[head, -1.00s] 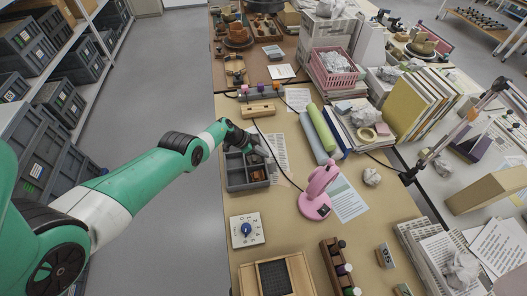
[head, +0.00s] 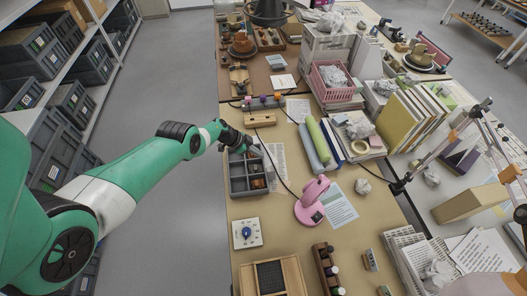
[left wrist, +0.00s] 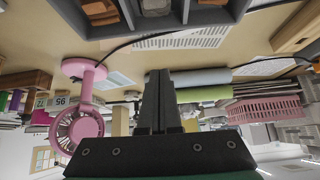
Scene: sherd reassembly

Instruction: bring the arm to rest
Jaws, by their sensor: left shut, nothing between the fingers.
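My left arm reaches in from the left in the head view. Its gripper (head: 240,147) is above the back part of a grey divided tray (head: 236,185) on the table. In the left wrist view the two dark fingers (left wrist: 158,100) are together with nothing between them. The tray shows at the top of that view (left wrist: 175,24), with brown pieces in its compartments. In the head view, brown sherds (head: 257,183) lie in the tray's right compartments. My right gripper is not in view.
A pink fan (head: 310,200) stands right of the tray, near a printed sheet (head: 340,208). A white dial box (head: 246,233) and a wooden frame with a dark grid (head: 270,276) are in front. Rolled tubes (head: 318,140), a pink basket (head: 335,80) and folders lie behind.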

